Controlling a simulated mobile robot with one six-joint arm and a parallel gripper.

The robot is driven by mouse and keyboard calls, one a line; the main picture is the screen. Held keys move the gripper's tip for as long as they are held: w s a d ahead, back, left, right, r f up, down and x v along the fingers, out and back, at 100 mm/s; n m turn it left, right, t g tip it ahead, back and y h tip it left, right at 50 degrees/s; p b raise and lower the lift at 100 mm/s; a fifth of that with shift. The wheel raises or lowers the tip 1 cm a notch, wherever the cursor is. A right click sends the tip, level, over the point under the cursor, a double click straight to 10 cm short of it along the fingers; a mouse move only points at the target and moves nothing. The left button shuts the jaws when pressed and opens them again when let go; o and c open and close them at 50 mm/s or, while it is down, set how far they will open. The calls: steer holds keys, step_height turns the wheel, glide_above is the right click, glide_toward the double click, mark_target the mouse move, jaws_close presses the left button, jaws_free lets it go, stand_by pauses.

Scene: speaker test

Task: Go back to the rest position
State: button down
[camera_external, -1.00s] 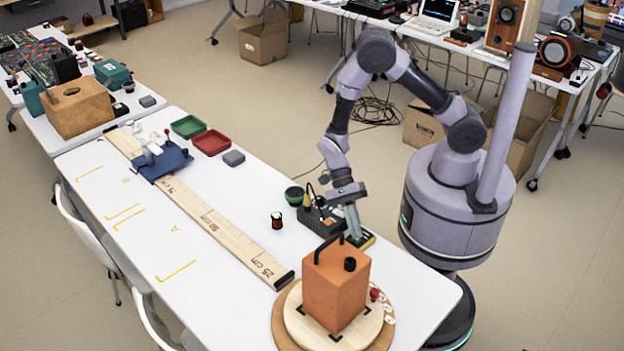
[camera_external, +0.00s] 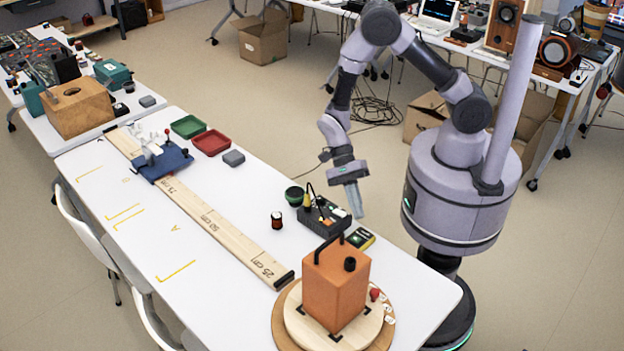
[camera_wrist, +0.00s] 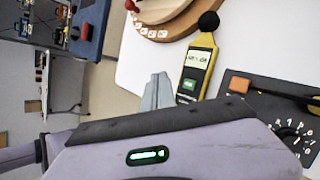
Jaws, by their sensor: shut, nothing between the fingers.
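My gripper (camera_external: 354,200) is shut and empty. It hangs above the right edge of the white table (camera_external: 190,290), beside the black control box and the yellow meter. In the wrist view my gripper's fingertips (camera_wrist: 158,82) show close together with nothing between them. The yellow meter (camera_external: 360,239) lies on the table below my gripper. In the wrist view this meter (camera_wrist: 197,70) has a black ball tip and a lit display.
A black box with knobs (camera_external: 322,217) stands left of my gripper. An orange speaker box (camera_external: 335,285) sits on a round wooden turntable (camera_external: 285,325) at the front. A long wooden ruler (camera_external: 215,222) runs along the table.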

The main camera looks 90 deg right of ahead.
steer(key=shift+f, duration=0.1)
steer(key=s+d+r+n+t+h, duration=0.2)
steer(key=r+n, duration=0.4)
steer(key=r, duration=0.3)
steer(key=s+d+r+n+t+h, duration=0.2)
steer(key=r+n, duration=0.4)
steer(key=r, duration=0.3)
steer(key=s+d+r+n+t+h+b, duration=0.1)
steer(key=s+d+r+n+t, duration=0.3)
steer(key=r, duration=0.4)
steer(key=d+n+t+h, duration=0.1)
steer(key=n, duration=0.1)
steer(key=shift+d+r+n+h, duration=0.3)
steer(key=shift+r, duration=0.1)
